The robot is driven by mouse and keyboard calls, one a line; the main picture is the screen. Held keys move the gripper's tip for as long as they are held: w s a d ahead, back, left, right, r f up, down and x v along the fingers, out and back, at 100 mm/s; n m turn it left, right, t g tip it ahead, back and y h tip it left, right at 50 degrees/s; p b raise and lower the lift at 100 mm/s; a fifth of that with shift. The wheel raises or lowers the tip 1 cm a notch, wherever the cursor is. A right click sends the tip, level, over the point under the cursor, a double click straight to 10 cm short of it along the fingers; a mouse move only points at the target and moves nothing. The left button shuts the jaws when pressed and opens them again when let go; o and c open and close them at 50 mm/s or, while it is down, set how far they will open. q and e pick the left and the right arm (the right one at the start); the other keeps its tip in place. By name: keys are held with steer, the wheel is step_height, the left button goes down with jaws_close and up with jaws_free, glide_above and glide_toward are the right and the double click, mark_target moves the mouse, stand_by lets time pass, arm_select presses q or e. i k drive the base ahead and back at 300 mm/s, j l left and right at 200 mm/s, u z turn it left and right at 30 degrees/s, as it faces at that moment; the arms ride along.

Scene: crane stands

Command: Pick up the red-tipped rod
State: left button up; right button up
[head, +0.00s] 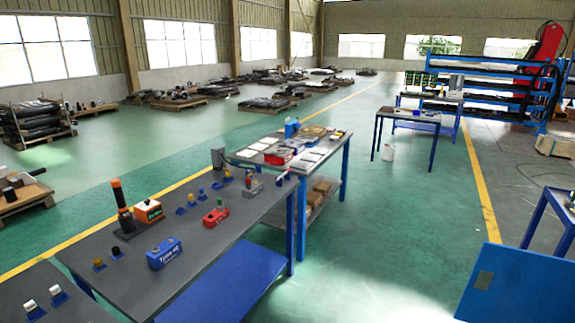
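A dark upright rod with an orange-red upper part (118,193) stands on the near grey-topped table (215,240), toward its left far edge. It looks roughly upright, leaning slightly, with a dark base at its foot. A small slim red object (248,180) stands near the table's far end; it is too small to tell whether it is a rod. Neither of my grippers shows in the head view.
An orange-and-white box (148,211), a blue box (164,253) and a red block (215,217) sit near the rod, with several small blue holders. A second table (340,157) adjoins behind. A blue panel (515,285) stands at lower right. Green floor (400,230) between is clear.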

mark_target(289, 170)
steer(key=i+l, duration=0.1)
steer(key=i, duration=2.5)
steer(key=j+u, duration=0.05)
steer(key=j, duration=0.05)
